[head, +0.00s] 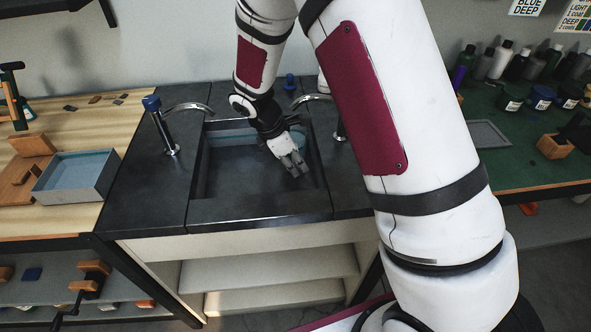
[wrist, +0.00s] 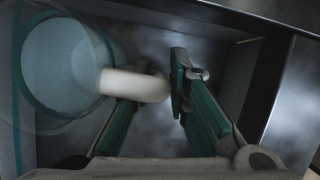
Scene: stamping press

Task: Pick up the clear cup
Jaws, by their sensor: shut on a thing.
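The clear cup (wrist: 68,66) shows in the wrist view at the upper left, see-through with a bluish round mouth. Its pale curved handle (wrist: 135,84) reaches in between the two green-padded fingers. My gripper (wrist: 160,88) is shut on the cup at this handle, with the cup body to the left of the fingers. In the head view my gripper (head: 294,164) points down inside the dark sink basin (head: 198,172), near its right side. A bluish rounded patch beside it may be the cup, mostly hidden behind my gripper.
The basin walls stand close around my gripper. Curved taps rise at the left (head: 188,107) and right of the basin. A grey tray (head: 78,176) is on the wooden bench at left. Several bottles and jars (head: 510,98) crowd the green bench at right.

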